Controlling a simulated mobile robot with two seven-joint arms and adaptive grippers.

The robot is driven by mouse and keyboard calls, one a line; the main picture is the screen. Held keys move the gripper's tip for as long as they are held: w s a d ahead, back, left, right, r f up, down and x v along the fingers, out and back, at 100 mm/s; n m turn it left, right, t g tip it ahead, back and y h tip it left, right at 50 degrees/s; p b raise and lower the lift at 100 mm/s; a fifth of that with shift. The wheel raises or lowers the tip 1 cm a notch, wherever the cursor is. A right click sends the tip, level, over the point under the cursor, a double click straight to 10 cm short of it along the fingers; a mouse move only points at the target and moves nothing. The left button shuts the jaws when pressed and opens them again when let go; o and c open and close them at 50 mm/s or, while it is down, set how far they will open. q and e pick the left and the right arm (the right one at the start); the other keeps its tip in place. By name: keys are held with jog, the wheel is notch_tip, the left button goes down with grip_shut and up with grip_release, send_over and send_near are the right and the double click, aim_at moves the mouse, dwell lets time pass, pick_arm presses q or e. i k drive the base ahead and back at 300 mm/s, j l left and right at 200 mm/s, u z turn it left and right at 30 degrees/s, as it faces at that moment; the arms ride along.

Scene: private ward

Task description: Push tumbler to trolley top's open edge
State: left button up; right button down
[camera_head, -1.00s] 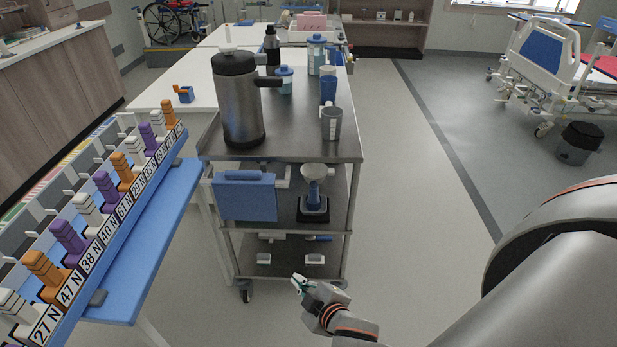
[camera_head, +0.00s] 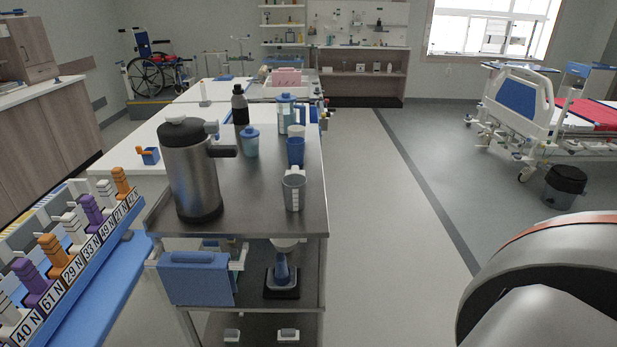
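The steel trolley top (camera_head: 258,215) stands ahead, its near edge facing me. A plain blue cup (camera_head: 295,152), which looks like the tumbler, stands upright near the right edge, with a white cup just behind it. A grey marked cup (camera_head: 294,194) stands nearer me, also close to the right edge; I cannot rule out that this is the tumbler. Neither gripper is in view. A large part of my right arm fills the lower right corner, clear of the trolley.
A steel jug (camera_head: 192,170) stands at the left of the trolley top. A dark bottle (camera_head: 240,106), lidded blue cup (camera_head: 250,142) and blue-lidded jug (camera_head: 286,112) stand behind. A blue case (camera_head: 196,278) sits below. Floor right of the trolley is clear.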

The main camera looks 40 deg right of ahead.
aim_at(294, 184)
jog(key=i+l+u, duration=0.1)
jog(key=l, duration=0.55)
jog(key=i+l+u, duration=0.15)
jog(key=l, duration=0.5)
jog(key=l+u, duration=0.1)
jog(key=l, duration=0.55)
jog(key=i, duration=0.05)
